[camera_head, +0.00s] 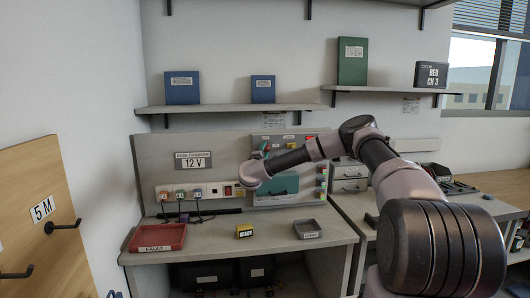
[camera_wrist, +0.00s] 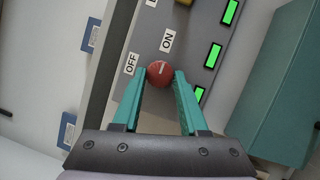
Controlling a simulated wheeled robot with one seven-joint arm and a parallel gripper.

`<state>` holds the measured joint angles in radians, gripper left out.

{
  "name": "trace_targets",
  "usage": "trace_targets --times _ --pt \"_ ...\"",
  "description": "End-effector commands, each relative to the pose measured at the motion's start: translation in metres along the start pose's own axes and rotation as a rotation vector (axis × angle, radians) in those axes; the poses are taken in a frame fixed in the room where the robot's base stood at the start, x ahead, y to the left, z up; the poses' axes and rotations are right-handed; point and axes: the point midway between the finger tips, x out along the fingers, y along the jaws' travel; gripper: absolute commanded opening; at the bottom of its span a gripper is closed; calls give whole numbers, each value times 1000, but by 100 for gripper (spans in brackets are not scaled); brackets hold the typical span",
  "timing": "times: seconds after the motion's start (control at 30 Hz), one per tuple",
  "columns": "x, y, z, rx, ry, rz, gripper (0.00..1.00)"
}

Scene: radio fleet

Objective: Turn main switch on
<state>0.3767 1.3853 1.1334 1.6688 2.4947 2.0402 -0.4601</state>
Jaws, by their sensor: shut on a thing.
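The main switch appears as a round red knob (camera_wrist: 160,74) with a pale mark in the wrist view. The OFF label (camera_wrist: 131,63) is to its left and the ON label (camera_wrist: 168,41) is above it. I cannot tell clearly which label the mark points to. My gripper (camera_wrist: 160,80) has its teal fingers shut on the knob, one on each side. In the head view my gripper (camera_head: 263,153) is at the upper left of the grey panel on the back wall of the bench.
Lit green bars (camera_wrist: 213,55) sit beside the knob. A teal cover (camera_head: 284,186) is on the panel below my wrist. A power strip (camera_head: 185,193) with plugs is to the left.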

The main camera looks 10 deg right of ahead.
Motion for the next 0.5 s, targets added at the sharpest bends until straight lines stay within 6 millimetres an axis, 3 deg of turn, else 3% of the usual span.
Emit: trace_targets --times 0.43,0.47,0.5 --pt "-1 -1 0 8 1 -6 0" --pt "-1 -1 0 8 1 -6 46" --pt "-1 -1 0 8 1 -6 62"
